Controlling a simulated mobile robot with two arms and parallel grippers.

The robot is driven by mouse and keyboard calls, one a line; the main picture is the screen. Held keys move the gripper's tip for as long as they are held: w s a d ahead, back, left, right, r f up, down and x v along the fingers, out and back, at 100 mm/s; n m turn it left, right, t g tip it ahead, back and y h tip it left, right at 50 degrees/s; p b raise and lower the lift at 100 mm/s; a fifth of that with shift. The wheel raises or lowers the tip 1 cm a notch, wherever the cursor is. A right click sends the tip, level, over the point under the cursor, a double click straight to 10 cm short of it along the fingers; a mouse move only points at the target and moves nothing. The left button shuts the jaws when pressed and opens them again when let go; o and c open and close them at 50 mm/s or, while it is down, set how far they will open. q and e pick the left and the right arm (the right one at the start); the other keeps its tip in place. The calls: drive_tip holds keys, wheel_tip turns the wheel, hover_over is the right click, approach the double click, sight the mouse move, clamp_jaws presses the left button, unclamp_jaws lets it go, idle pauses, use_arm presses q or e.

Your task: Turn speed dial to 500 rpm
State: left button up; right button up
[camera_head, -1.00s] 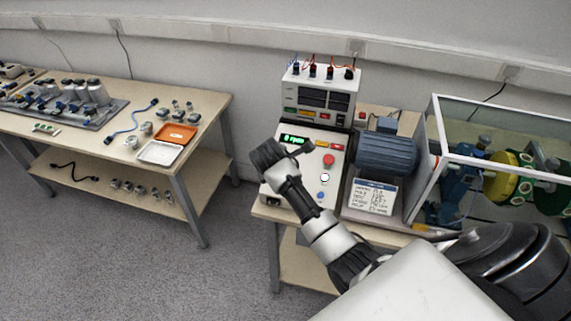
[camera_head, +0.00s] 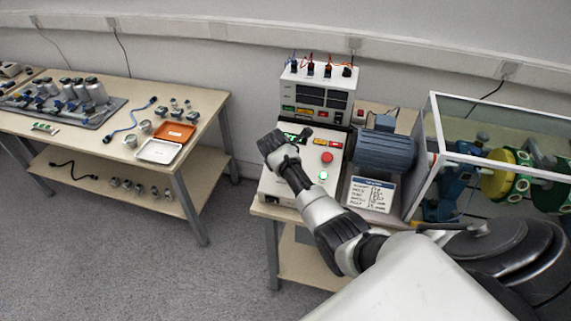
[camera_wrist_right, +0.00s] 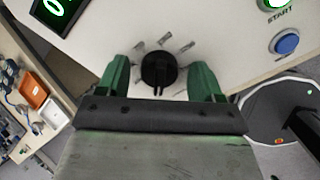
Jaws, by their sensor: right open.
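The speed dial (camera_wrist_right: 158,68) is a round black knob on the white control panel, with grey tick marks around its upper side in the right wrist view. My right gripper (camera_wrist_right: 159,76) is open, with one green finger on each side of the dial; I cannot tell whether they touch it. In the head view my right gripper (camera_head: 275,146) is over the panel's upper left and hides the dial. The control box (camera_head: 273,187) has a green-lit display (camera_head: 302,136), partly covered by the gripper. A green digit, apparently 0, shows on the display in the right wrist view (camera_wrist_right: 58,10).
The panel carries a red button (camera_head: 327,157), a green start button (camera_head: 323,176) and a blue button (camera_wrist_right: 287,43). A motor (camera_head: 384,152) and a label card (camera_head: 370,194) are to the right, beside a glass-walled enclosure (camera_head: 432,130). A second table (camera_head: 205,107) stands left.

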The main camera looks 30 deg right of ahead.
drive_tip(key=shift+f, duration=0.1)
drive_tip(key=shift+c, duration=0.4)
drive_tip(key=c, duration=0.8)
